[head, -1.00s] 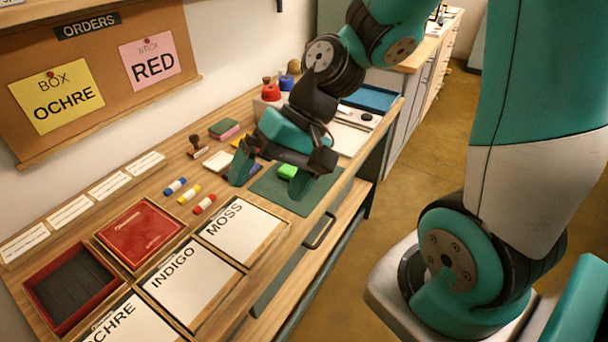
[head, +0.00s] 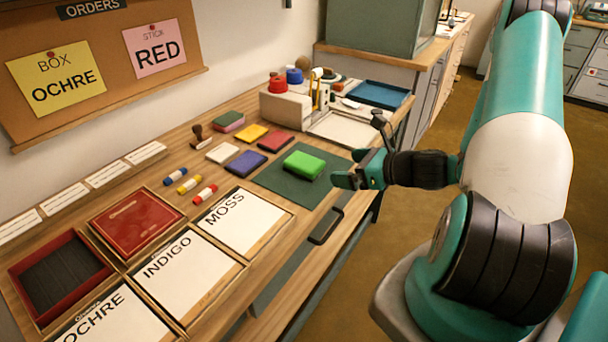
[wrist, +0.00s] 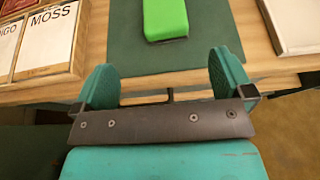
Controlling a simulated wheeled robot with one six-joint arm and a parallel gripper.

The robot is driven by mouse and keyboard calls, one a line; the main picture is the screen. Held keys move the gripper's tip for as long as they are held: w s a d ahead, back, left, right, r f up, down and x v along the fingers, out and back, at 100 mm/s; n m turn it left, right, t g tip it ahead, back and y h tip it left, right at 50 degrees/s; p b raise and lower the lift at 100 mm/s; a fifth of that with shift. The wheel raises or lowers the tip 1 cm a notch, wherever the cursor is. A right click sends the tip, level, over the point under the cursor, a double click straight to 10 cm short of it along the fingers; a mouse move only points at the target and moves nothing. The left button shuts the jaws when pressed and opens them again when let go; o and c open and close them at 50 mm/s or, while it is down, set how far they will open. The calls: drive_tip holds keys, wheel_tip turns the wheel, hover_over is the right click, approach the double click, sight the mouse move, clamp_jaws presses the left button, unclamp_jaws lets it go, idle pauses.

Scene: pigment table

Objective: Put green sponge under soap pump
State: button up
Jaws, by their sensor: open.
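A bright green block (head: 304,165), sponge-like in shape, lies on a dark green mat (head: 272,181) near the table's front edge. In the wrist view the block (wrist: 165,18) is ahead of my gripper, its far end cut off by the frame. My gripper (head: 350,168) is open and empty, just off the front edge of the table, to the right of the block and apart from it. In the wrist view its two teal fingers (wrist: 163,72) stand wide apart, with the mat beyond them. I cannot make out a soap pump in either view.
Coloured blocks, such as the yellow one (head: 251,133) and the purple one (head: 246,161), lie left of and behind the mat. A rack with red and blue pots (head: 287,107) and a blue tray (head: 381,94) stand farther back. Labelled trays (head: 190,277) fill the near left.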

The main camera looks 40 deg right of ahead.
sight(309, 163)
drive_tip(key=b+x, duration=0.1)
drive_tip(key=b, duration=0.3)
drive_tip(key=b+x, duration=0.2)
drive_tip(key=b, duration=0.3)
drive_tip(key=shift+f, duration=0.3)
drive_tip(key=x, duration=0.1)
drive_tip(key=b+x, duration=0.1)
drive_tip(key=x, duration=0.1)
drive_tip(key=shift+w+a+r, duration=0.1)
drive_tip(key=shift+a+r, duration=0.05)
drive_tip(key=shift+r, duration=0.1)
drive_tip(key=shift+w+d+r+x, duration=0.1)
drive_tip(key=shift+d+x, duration=0.05)
drive_tip(key=shift+x, duration=0.95)
drive_tip(key=shift+w+d+r+x, duration=0.1)
drive_tip(key=shift+x, duration=1)
drive_tip(key=shift+w+d+r+x, duration=0.1)
drive_tip(key=shift+d+x, duration=0.05)
drive_tip(key=shift+x, duration=0.95)
drive_tip(key=shift+s, duration=0.1)
drive_tip(key=c, duration=1.1)
drive_tip(key=shift+o, duration=0.2)
